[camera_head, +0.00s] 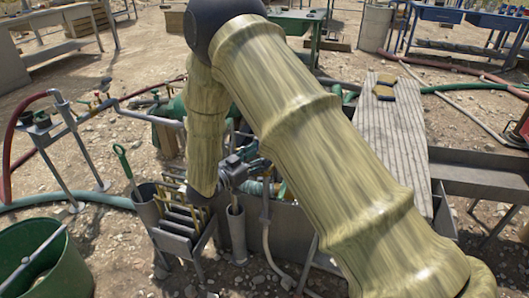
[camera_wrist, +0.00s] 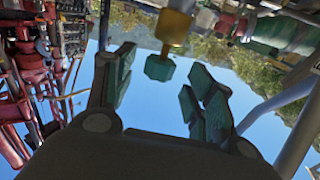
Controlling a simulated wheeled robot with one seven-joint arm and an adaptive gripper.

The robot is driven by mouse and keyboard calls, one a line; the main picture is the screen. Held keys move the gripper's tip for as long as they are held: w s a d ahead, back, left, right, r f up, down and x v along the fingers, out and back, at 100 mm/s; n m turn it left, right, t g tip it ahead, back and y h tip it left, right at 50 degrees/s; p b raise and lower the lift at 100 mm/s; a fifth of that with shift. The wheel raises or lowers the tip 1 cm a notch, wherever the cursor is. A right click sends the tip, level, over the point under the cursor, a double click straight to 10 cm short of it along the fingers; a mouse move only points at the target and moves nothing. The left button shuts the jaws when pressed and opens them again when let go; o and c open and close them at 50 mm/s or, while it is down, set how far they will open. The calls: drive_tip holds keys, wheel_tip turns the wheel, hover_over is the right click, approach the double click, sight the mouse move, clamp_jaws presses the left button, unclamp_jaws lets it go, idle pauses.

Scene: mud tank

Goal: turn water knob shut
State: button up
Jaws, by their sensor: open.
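In the wrist view a small green knob (camera_wrist: 160,68) sits on the end of a brass fitting (camera_wrist: 174,24) that comes in from the top edge. My gripper (camera_wrist: 163,88) is open, with green-padded fingers on either side of the picture. The knob appears between the fingertips, nearer the left finger. I cannot tell its exact depth, and no contact shows. In the head view my arm covers the middle of the scene, and I cannot make out the gripper or this knob for certain.
In the head view a holder with upright tools (camera_head: 180,225) stands below my arm. A green tub (camera_head: 40,262) is at lower left. Hoses and pipes cross the stony ground.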

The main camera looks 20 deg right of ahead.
drive_tip(key=v, duration=0.8)
drive_tip(key=shift+s+a, duration=0.15)
